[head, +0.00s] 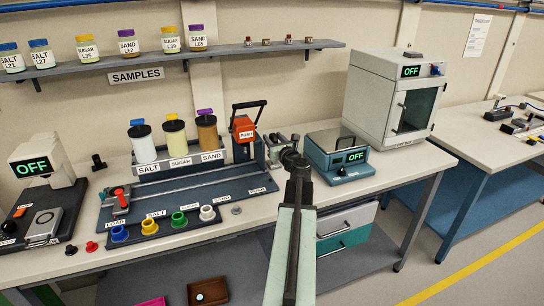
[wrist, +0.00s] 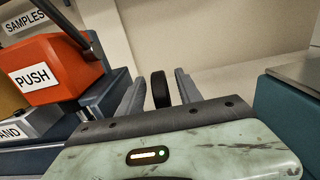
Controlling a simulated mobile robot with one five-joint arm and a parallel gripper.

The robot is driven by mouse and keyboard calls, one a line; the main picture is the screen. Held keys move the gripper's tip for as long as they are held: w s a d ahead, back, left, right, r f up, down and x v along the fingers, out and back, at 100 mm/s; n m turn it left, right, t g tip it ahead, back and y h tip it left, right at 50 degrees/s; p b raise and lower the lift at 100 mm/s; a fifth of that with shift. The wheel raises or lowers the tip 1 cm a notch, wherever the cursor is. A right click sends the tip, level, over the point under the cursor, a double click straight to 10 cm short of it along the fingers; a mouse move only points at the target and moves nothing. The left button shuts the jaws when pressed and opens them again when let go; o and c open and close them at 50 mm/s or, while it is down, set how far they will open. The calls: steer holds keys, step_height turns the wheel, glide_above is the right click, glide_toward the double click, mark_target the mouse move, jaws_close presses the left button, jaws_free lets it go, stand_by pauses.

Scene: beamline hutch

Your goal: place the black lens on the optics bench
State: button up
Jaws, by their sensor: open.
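My gripper (head: 292,158) is over the main table, between the orange-red press and the teal scale in the head view. In the wrist view its two grey fingers are apart. A black disc (wrist: 160,90), seen edge-on, stands between the fingers, with a narrow gap visible on each side. It looks like the black lens, but I cannot tell what supports it. In the head view I cannot make the lens out behind my gripper. A second bench (head: 509,138) at the far right carries several small dark parts and may be the optics bench.
The teal scale (head: 340,155) and white oven (head: 393,95) stand right of my gripper. The press (head: 243,130), labelled PUSH, and jar rack (head: 175,170) stand left. A floor gap separates the table from the right bench. A sample shelf (head: 180,60) hangs above.

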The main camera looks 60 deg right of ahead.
steer(key=shift+w+d, duration=0.1)
jaws_close()
stand_by(1.3)
